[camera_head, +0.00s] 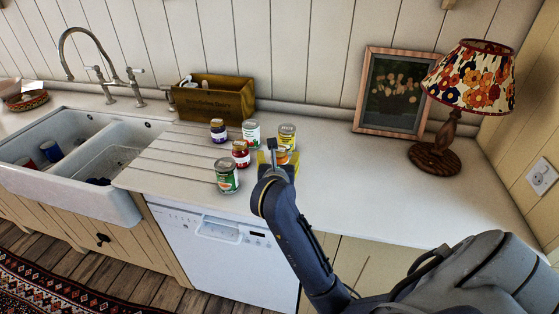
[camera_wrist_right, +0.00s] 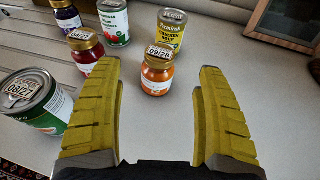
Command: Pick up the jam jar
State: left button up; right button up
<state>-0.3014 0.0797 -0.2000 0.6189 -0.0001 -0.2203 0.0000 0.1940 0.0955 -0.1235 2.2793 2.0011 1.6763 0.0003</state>
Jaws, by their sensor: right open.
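A small glass jar with orange contents and a gold lid (camera_wrist_right: 157,73) stands upright on the counter, ahead of and between my right fingers in the wrist view. In the head view the right gripper partly hides it. My right gripper (camera_head: 278,157) is open and empty; its yellow fingers also show in the wrist view (camera_wrist_right: 161,80). A red jar with a gold lid (camera_head: 240,155) stands to the left, and a dark purple jar (camera_head: 218,131) behind that. I cannot read which jar is labelled jam. My left gripper is out of view.
A green can (camera_head: 227,178), a white-and-red can (camera_head: 251,134) and a yellow soup can (camera_head: 287,134) stand close by. A wooden box (camera_head: 215,100) is behind, the sink (camera_head: 75,145) left. A lamp (camera_head: 450,120) and framed picture (camera_head: 390,90) stand right; the counter's right side is clear.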

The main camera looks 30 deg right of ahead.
aim_at(279, 151)
jog(key=shift+x, duration=4.2)
jog(key=shift+f, duration=0.1)
jog(key=shift+c, duration=0.2)
grip_shut()
